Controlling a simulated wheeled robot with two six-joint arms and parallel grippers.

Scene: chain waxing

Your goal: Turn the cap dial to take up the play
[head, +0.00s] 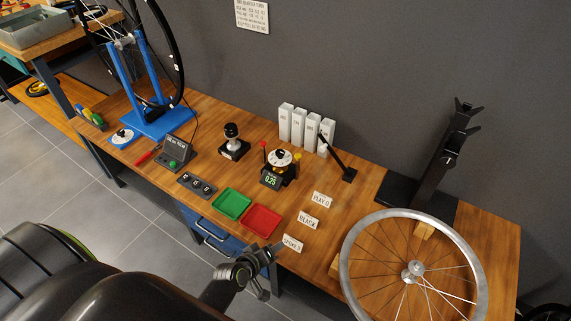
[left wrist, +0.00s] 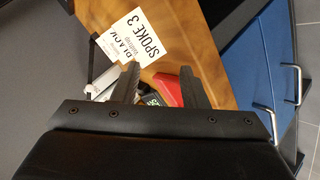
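A round white dial (head: 279,158) with dark marks sits on a small black device at the middle of the bench. Its green-lit display (head: 271,180) appears to read 0.25. A second white dial (head: 122,137) lies at the foot of the blue wheel stand; I cannot tell from its look which one is called the cap dial. My left gripper (head: 262,260) is at the bench's front edge, well short of both dials. In the left wrist view its two fingers (left wrist: 158,82) stand apart with nothing held; part of the display (left wrist: 151,99) shows between them. My right gripper is not visible.
A spoked wheel (head: 349,253) fills the right end. A black-knobbed device (head: 234,148) and white boxes (head: 299,125) flank the middle dial.

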